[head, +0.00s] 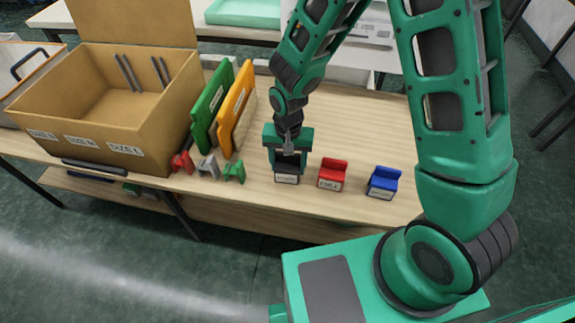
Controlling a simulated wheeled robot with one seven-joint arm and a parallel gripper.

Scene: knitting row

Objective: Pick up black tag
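The black tag (287,170), a small dark block with a white label on its front, stands near the table's front edge. My green gripper (289,155) points down right over it and hides its upper part. The fingertips are at or just above the tag's top. Whether they are open around it or shut on it cannot be told from this view. The tag appears to rest on the table.
A red tag (333,174) and a blue tag (383,182) stand to the right. Small red (182,163), grey (207,166) and green (233,173) pieces, a green board (211,105), an orange board (236,108) and a large open box (104,140) are left. The wooden table (370,120) is clear behind the tags.

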